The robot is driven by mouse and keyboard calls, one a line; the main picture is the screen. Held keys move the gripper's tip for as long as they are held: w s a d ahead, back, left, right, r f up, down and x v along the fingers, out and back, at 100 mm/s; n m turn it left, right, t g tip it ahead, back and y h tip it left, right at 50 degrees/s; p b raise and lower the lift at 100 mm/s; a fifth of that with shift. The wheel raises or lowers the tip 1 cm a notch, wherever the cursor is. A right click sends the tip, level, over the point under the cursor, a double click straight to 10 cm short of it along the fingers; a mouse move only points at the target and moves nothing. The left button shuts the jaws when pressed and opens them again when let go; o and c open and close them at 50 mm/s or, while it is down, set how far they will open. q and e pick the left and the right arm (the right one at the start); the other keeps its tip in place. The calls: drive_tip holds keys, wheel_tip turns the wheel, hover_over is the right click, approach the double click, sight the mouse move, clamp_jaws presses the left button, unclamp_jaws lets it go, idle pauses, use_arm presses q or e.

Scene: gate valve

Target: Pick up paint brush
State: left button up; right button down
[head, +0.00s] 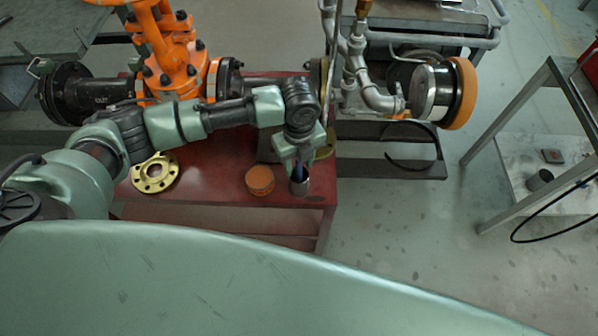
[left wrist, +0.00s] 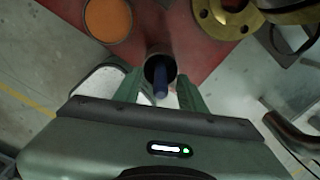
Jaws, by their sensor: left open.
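The paint brush shows as a dark blue handle (left wrist: 160,80) in the left wrist view, standing in a small grey metal cup (head: 300,188). In the head view the cup is at the front right of the red table (head: 222,178), and my gripper hides most of the brush. My left gripper (left wrist: 160,90) is open above the cup, with one finger on each side of the brush handle. I cannot tell whether the fingers touch it. The bristles are not visible. My right gripper is not in view.
An orange round tin (head: 260,180) stands just left of the cup. A brass flange (head: 155,174) lies farther left on the table. The orange gate valve (head: 172,55) and grey pipework (head: 370,88) stand behind.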

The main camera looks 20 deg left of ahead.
use_arm(q)
drive_tip(key=shift+c, duration=0.3)
clamp_jaws()
drive_tip(key=shift+r, duration=0.1)
